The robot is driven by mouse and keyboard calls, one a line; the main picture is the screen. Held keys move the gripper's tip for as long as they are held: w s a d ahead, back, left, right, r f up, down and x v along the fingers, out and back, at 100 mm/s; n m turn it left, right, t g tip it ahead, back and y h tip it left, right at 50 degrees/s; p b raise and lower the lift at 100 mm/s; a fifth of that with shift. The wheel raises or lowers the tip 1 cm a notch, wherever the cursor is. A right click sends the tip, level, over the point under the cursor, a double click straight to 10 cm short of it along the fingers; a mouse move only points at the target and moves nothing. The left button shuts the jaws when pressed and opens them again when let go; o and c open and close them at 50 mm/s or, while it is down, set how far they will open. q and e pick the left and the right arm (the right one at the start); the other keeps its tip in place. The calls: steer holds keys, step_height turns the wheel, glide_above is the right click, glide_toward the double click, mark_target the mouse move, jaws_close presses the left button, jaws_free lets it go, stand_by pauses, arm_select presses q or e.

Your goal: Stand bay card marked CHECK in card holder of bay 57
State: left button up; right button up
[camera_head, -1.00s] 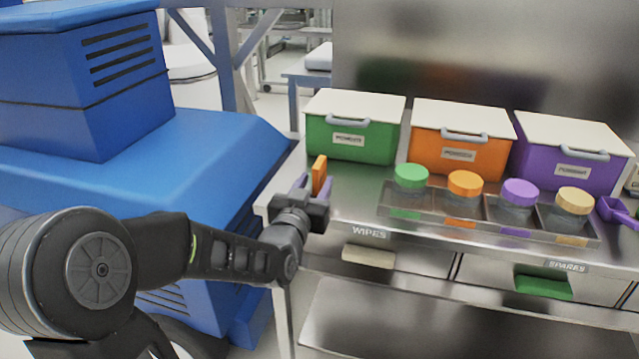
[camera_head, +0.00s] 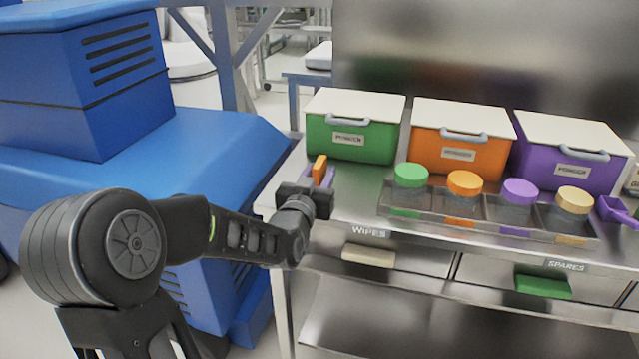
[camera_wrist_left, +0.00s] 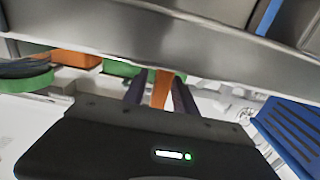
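An upright orange slab (camera_head: 319,167) is at the left end of the steel bench top, and any print on it cannot be read. My left gripper (camera_head: 318,178) is around it, with dark purple fingers to either side. No card with readable CHECK, no card holder and no number 57 can be made out. My right gripper is not in view.
A green bin (camera_head: 350,152), an orange bin (camera_head: 488,155) and a purple bin (camera_head: 540,170) stand along the back. A tray (camera_head: 385,207) of lidded jars is in front. A purple scoop (camera_head: 615,212) is far right. A blue machine (camera_head: 220,140) is left.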

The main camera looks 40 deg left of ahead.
arm_select(q)
jaws_close()
steer(key=shift+r, duration=0.15)
stand_by(0.4)
step_height(320, 180, up, 10)
steer(key=shift+f+p, duration=0.1)
steer(key=shift+p, duration=0.65)
